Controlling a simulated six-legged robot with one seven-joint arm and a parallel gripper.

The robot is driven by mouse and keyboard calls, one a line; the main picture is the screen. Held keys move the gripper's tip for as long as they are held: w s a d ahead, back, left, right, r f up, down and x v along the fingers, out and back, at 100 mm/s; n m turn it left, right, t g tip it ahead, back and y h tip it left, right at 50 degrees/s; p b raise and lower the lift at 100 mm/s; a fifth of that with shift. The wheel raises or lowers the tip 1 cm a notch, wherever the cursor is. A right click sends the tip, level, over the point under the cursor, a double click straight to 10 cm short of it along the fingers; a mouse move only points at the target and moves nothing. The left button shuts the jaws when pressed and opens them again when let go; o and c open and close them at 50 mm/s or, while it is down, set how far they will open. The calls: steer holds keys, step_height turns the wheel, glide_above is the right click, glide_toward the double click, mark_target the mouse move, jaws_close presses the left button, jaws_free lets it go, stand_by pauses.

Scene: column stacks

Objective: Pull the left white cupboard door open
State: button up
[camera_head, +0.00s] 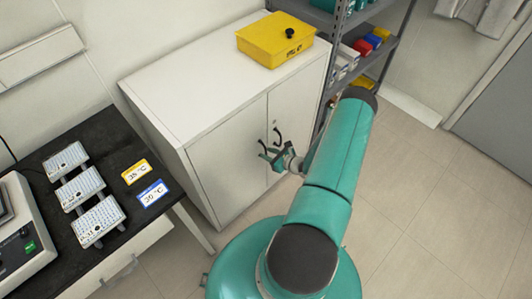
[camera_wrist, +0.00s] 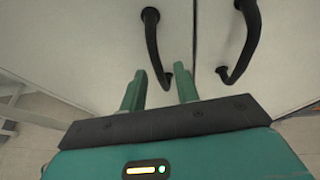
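The white cupboard (camera_head: 165,92) stands against the wall, and its left door (camera_head: 228,150) and right door (camera_head: 298,108) look shut. In the wrist view the left door (camera_wrist: 95,45) has a black bar handle (camera_wrist: 152,42), and the right door has a matching handle (camera_wrist: 252,40). My gripper (camera_head: 270,154) is in front of the doors near the seam. In the wrist view its two green fingers (camera_wrist: 161,72) are apart, with the lower end of the left handle between them in the picture. Contact with the handle cannot be told.
A yellow box (camera_head: 272,42) with a black knob sits on the cupboard. A black-topped bench (camera_head: 110,150) with white plates and a device stands to the left. A grey shelf rack (camera_head: 385,50) stands to the right. Tiled floor (camera_head: 430,200) is clear at the right.

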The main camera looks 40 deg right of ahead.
steer(key=shift+x, duration=1.1)
steer(key=shift+c, duration=0.4)
jaws_close()
steer(key=shift+s, duration=0.15)
